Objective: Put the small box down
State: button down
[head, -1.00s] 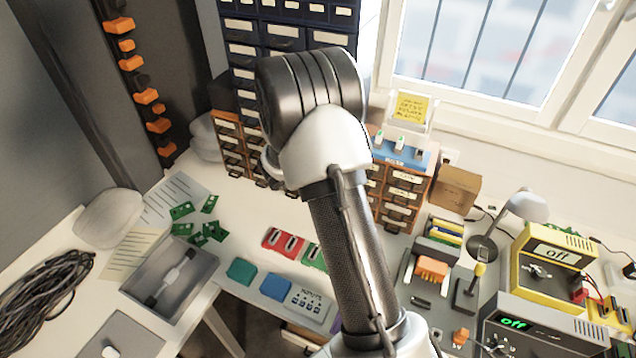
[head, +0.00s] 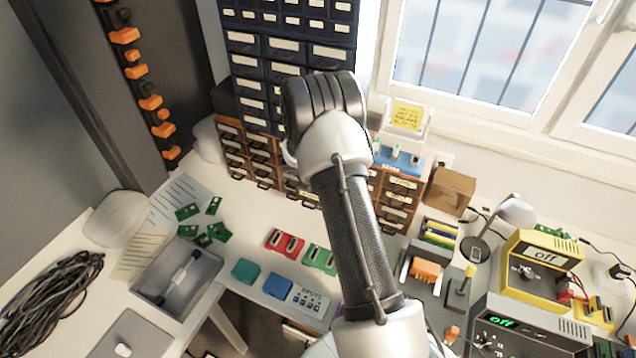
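A small brown cardboard box (head: 449,191) stands at the back of the bench, against the wall, right of the brown drawer units. I cannot tell if it is the task's small box. My arm rises through the middle of the head view and bends at a dark rounded joint in front of the dark blue drawer cabinet. My gripper does not show; it is hidden behind or beyond my arm. No held thing is visible.
Brown drawer units (head: 398,200) and a dark blue cabinet (head: 285,50) stand behind my arm. A lamp (head: 515,211), yellow device (head: 541,262) and grey device (head: 508,322) crowd the right. A grey tray (head: 206,271) sits left. White bench shows between the green boards and drawers.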

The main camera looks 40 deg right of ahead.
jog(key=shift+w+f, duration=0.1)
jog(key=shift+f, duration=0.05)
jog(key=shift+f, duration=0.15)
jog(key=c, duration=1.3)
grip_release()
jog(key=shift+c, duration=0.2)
